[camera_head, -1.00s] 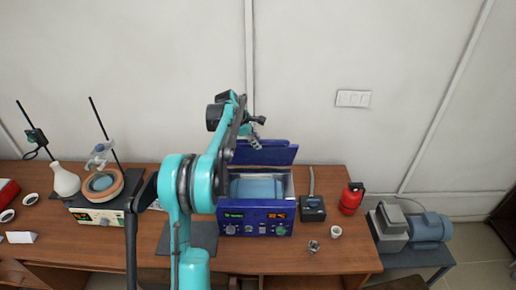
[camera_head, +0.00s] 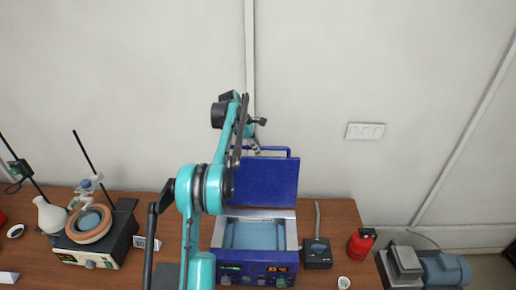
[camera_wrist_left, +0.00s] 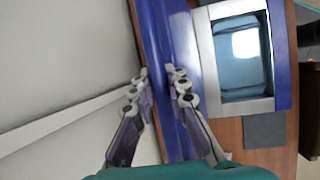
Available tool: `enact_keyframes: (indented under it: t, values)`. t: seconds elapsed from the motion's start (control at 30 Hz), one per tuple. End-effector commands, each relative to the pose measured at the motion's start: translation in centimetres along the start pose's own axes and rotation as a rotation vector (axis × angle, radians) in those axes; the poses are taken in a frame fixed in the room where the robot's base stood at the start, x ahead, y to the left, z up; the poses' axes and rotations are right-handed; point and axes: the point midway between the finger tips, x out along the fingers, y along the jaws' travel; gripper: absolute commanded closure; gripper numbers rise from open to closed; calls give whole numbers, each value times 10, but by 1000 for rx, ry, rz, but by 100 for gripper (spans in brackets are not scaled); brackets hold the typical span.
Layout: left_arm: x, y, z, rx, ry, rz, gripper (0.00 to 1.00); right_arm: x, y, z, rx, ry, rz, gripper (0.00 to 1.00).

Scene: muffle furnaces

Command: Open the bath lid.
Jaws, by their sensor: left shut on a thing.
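The blue bath lid (camera_head: 268,183) stands raised, roughly upright, at the back of the blue water bath (camera_head: 290,279). The bath's opening and light blue inside show below it. A blue handle bar (camera_head: 275,149) runs along the lid's top edge. My left gripper (camera_head: 256,149) is shut on this handle. In the left wrist view, its fingertips (camera_wrist_left: 160,73) lie on either side of the blue handle, with the lid (camera_wrist_left: 180,45) beside them and the open bath (camera_wrist_left: 283,55) to the right. My right gripper is not in view.
A small dark device (camera_head: 317,254) and a red canister (camera_head: 361,242) stand right of the bath. A heating unit with a round bowl (camera_head: 90,223) and a white flask (camera_head: 49,216) stand left. The wall is behind the lid. A pump (camera_head: 444,271) sits far right.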

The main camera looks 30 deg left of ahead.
Motion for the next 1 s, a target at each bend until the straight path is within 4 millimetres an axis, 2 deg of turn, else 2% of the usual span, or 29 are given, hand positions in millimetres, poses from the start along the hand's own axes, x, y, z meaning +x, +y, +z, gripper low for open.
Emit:
enact_keyframes:
  t: [0.57,0.6,0.67,1.0]
  values:
    - [0,1,1,-2,-2,4,100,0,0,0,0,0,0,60]
    - [0,1,1,-1,-2,4,78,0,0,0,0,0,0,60]
    - [0,1,0,-1,-2,4,64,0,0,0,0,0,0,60]
    - [-2,0,0,-1,-1,2,64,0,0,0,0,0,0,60]
